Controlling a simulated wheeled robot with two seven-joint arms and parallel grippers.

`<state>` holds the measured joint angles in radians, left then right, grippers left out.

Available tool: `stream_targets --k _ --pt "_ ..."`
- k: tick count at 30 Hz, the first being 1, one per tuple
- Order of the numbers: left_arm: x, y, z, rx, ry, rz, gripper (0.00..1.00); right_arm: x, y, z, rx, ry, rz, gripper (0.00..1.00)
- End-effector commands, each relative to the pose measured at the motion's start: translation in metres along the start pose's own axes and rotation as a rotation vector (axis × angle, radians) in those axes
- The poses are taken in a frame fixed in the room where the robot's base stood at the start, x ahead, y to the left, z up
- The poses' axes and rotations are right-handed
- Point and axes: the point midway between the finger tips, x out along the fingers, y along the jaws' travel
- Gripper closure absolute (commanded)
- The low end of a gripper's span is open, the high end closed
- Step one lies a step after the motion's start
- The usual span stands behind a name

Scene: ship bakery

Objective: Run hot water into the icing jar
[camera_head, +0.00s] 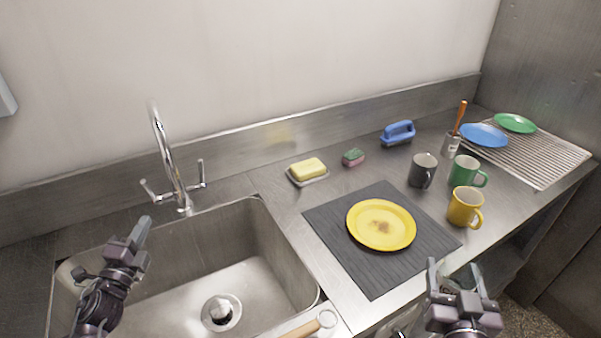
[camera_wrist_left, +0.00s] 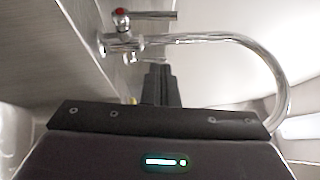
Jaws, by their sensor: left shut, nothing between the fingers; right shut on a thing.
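The chrome tap (camera_head: 168,155) has a tall curved spout and two lever handles and stands behind the sink (camera_head: 200,275). One handle has a red mark (camera_wrist_left: 120,12) in the left wrist view. My left gripper (camera_head: 142,228) is shut and empty, over the sink's back left and just in front of the tap's left lever (camera_head: 150,194). My right gripper (camera_head: 458,276) is at the front right, shut on a greyish thing, mostly hidden by the fingers; I cannot tell what it is. A small labelled jar (camera_head: 451,147) holding a wooden-handled tool stands at the back right.
A yellow plate (camera_head: 381,225) with a brown stain lies on a dark mat (camera_head: 325,222). Grey (camera_head: 422,171), green (camera_head: 466,172) and yellow (camera_head: 464,207) mugs stand right of it. A soap dish, sponge and blue brush line the back. A wooden-handled tool (camera_head: 305,328) lies at the sink's front edge.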

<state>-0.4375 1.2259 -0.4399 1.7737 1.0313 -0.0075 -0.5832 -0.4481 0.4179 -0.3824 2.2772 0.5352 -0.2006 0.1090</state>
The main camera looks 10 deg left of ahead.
Motion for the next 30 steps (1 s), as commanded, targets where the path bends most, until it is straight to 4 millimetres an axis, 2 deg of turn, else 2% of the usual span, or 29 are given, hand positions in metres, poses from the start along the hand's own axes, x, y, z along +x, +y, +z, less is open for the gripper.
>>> stream_targets --k 3,9,13,20,30 --pt "0.021 -0.001 0.001 -0.001 -0.003 -0.005 1.0 0.0 0.0 -0.001 0.0 0.002 0.0 0.66" --pt "0.052 -0.002 0.001 -0.001 -0.002 -0.004 1.0 0.0 0.0 -0.002 0.001 0.002 0.0 0.66" --pt "0.066 -0.002 0.015 0.002 -0.002 -0.002 1.0 0.0 0.0 -0.007 0.001 0.002 0.0 0.66" --pt "0.078 0.0 0.027 0.0 0.0 0.001 1.0 0.0 0.0 -0.009 0.001 0.002 0.0 0.66" --pt "0.079 0.0 0.028 0.0 0.001 0.001 1.0 0.0 0.0 -0.009 0.001 0.002 0.0 0.66"
